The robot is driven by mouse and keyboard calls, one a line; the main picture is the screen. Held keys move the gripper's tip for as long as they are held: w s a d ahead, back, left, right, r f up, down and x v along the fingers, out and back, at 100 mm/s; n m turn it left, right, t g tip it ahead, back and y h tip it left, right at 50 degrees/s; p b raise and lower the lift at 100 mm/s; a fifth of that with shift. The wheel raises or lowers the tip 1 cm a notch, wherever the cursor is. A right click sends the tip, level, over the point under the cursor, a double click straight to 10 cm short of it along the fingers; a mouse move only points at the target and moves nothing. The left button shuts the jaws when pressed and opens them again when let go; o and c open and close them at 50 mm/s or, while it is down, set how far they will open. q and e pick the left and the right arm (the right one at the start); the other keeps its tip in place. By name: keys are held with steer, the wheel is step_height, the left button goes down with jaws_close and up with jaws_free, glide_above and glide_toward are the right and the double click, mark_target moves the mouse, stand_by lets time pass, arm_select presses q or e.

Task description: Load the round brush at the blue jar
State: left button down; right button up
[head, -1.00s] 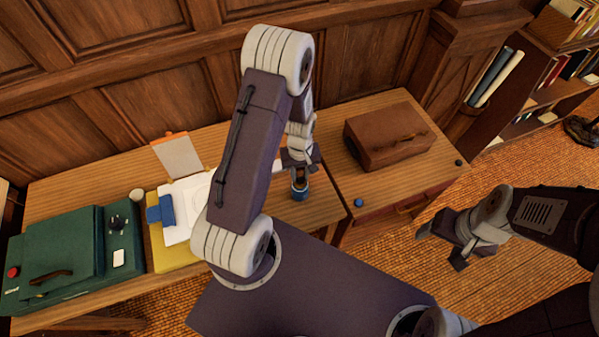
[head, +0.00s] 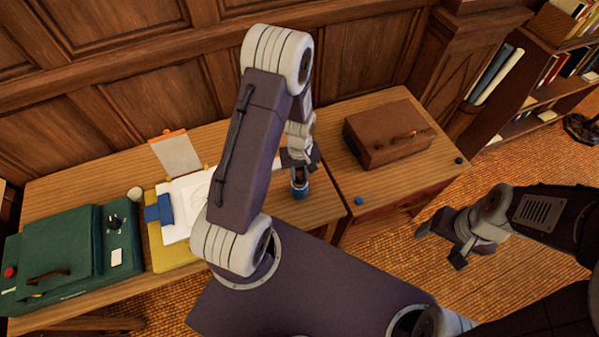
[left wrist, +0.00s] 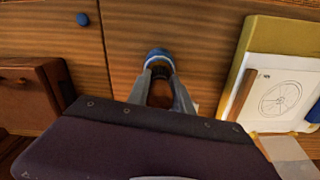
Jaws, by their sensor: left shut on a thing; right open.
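The blue jar (head: 300,189) stands on the desk near its front edge, just under my left gripper (head: 300,168). In the left wrist view its blue rim (left wrist: 158,54) shows just beyond the fingertips of my left gripper (left wrist: 160,72). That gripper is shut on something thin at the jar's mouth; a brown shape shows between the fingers. It fits the round brush, but its tip and most of its length are hidden. Whether the tip touches the jar's contents cannot be told. My right gripper (head: 440,248) is open and empty, away from the desk at the right.
A yellow board (left wrist: 255,45) holds paper with a wheel drawing (left wrist: 281,97), left of the jar in the head view. A green case (head: 60,250) stands far left, a brown case (head: 385,138) to the right. A blue knob (head: 358,201) is near the front edge.

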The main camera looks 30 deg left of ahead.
arm_select(q)
steer(key=shift+w+f, duration=0.1)
steer(key=shift+f, duration=0.2)
steer(key=shift+f, duration=0.2)
stand_by(1.1)
steer(key=shift+r, duration=0.1)
step_height(320, 180, up, 7)
steer(key=p, duration=0.5)
steer(key=shift+p, duration=0.4)
